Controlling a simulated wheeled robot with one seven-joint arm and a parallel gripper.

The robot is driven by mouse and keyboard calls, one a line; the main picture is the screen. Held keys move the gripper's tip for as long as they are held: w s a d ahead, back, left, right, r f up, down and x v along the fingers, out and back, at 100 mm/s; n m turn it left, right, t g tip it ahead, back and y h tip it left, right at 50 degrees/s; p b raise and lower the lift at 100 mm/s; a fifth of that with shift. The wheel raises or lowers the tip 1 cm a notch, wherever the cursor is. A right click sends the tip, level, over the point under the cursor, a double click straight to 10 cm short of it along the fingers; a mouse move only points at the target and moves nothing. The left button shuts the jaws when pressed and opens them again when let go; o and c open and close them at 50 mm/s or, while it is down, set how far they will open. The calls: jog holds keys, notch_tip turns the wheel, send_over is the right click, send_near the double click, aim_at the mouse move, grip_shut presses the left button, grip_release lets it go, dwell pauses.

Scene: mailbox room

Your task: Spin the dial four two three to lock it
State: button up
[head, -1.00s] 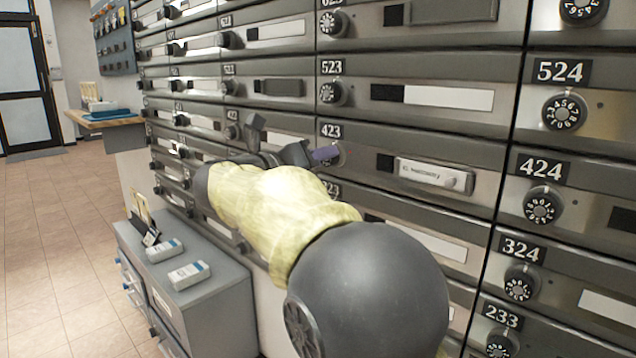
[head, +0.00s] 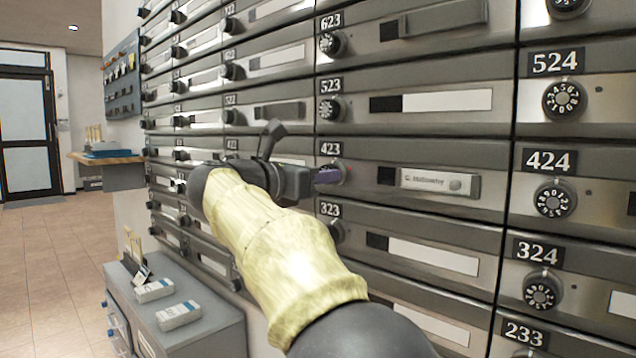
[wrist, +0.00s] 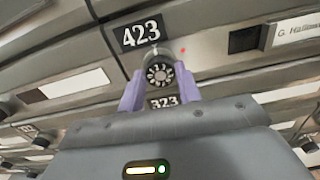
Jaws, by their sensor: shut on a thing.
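The 423 dial (wrist: 160,74) is a round black knob with white numbers, below the 423 label (wrist: 141,33) in the wrist view. My gripper (wrist: 160,80) has its two purple fingers on either side of the dial, shut on it. In the head view my gripper (head: 328,176) reaches the 423 dial from the left, and the fingers hide most of the dial. The 423 label (head: 331,149) sits just above. The 423 box front has a name plate (head: 438,181) to the right of the dial. A small red dot (wrist: 183,49) shows beside the dial.
Neighbouring dials sit close by: the 523 dial (head: 330,108) above, the 323 dial (head: 336,231) below and the 424 dial (head: 554,200) to the right. A grey cabinet (head: 205,338) with small boxes stands at lower left. Open tiled floor (head: 50,270) lies at far left.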

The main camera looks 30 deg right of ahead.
dwell(0.3)
jog(key=o, duration=1)
jog(key=shift+a, duration=0.1)
jog(key=p+v, duration=0.5)
jog(key=v, duration=1.2)
jog(key=shift+a, duration=0.1)
